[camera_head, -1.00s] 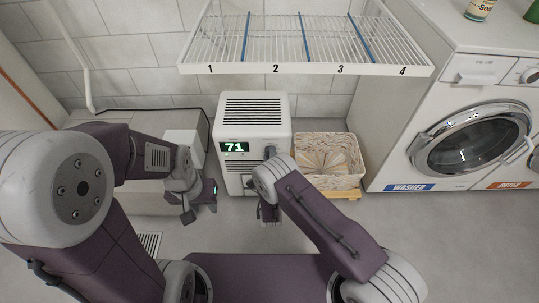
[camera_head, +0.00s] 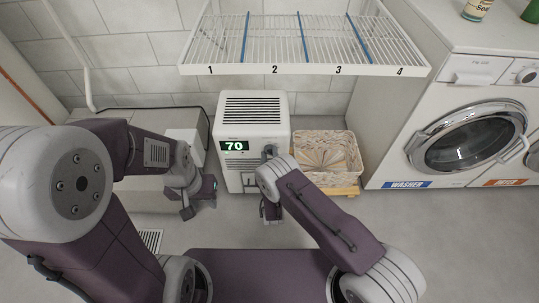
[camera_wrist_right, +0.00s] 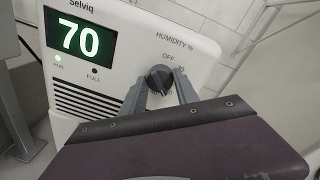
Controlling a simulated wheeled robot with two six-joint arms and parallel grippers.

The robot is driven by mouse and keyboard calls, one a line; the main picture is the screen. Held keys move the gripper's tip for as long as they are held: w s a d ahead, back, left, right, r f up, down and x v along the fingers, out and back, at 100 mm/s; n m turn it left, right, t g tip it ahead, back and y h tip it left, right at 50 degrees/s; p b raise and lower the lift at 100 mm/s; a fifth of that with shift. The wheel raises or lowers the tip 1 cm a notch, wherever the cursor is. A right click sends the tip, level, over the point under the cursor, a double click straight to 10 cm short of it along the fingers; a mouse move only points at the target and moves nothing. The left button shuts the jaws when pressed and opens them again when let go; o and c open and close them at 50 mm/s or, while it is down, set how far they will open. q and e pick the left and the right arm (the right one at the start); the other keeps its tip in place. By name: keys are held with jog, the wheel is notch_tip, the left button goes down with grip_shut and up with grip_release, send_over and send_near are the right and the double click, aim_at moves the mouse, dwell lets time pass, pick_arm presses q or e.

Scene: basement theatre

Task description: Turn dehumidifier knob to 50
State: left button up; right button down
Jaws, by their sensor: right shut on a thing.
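The white dehumidifier (camera_head: 250,107) stands on the floor against the tiled wall. Its green display (camera_head: 234,146) reads 70; the display also shows in the right wrist view (camera_wrist_right: 80,38). The dark humidity knob (camera_wrist_right: 159,78) sits on the front panel, under the words HUMIDITY % and OFF; most of the scale is hidden. My right gripper (camera_wrist_right: 160,88) is shut on the knob, one finger on each side. In the head view my right wrist hides much of the knob. My left gripper (camera_head: 200,197) hangs low to the left of the dehumidifier, apart from it; its jaw opening is unclear.
A wire shelf (camera_head: 300,67) numbered 1 to 4 hangs above the dehumidifier. The washer (camera_head: 395,160) is farther right. The floor in front is clear apart from my own body.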

dwell(0.3)
jog(key=c, duration=0.9)
grip_release()
jog(key=s+p, duration=0.2)
jog(key=s, duration=0.2)
jog(key=s+p, duration=0.2)
jog(key=s, duration=0.3)
jog(key=shift+d+r, duration=0.2)
